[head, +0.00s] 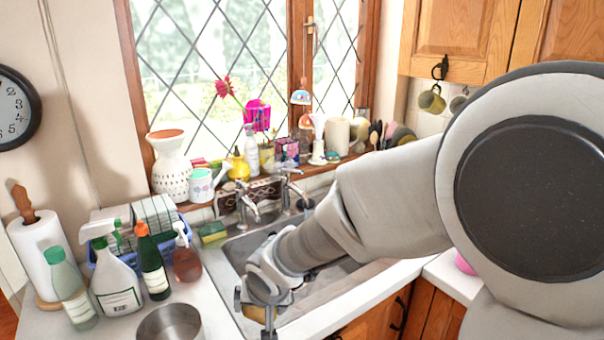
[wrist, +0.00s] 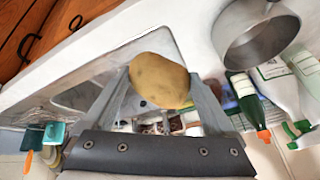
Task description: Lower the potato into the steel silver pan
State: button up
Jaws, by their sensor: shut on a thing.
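The potato (wrist: 158,81) is yellow-brown and sits between the two fingers of my gripper (wrist: 160,90) in the wrist view. My gripper is shut on it. In the head view my gripper (head: 268,318) hangs over the counter strip at the sink's front left edge, and the potato is hard to make out there. The steel silver pan (head: 168,318) stands on the counter to the left of my gripper, cut off by the lower picture edge. In the wrist view the pan (wrist: 228,45) is at the upper right, apart from the potato, and its visible inside looks empty.
A dark green bottle (head: 153,266), a white spray bottle (head: 117,290) and a soap dispenser (head: 186,262) stand close behind the pan. A paper roll (head: 42,255) is farther left. The sink (head: 325,285) lies to the right, with taps (head: 245,208) behind.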

jog(key=a+r+b, duration=0.2)
jog(key=a+b, duration=0.1)
jog(key=a, duration=0.6)
jog(key=s+a+r+b, duration=0.1)
jog(key=a+r+b, duration=0.2)
jog(key=a, duration=0.7)
jog(key=shift+a, duration=0.3)
jog(key=shift+w+a, duration=0.15)
jog(key=shift+w, duration=0.15)
jog(key=shift+b, duration=0.35)
notch_tip(320, 180, down, 9)
jog(key=b, duration=0.8)
jog(key=shift+f+b, duration=0.2)
jog(key=shift+b, duration=0.2)
jog(key=shift+f+b, duration=2.15)
jog(key=shift+f, duration=0.25)
dwell(1.1)
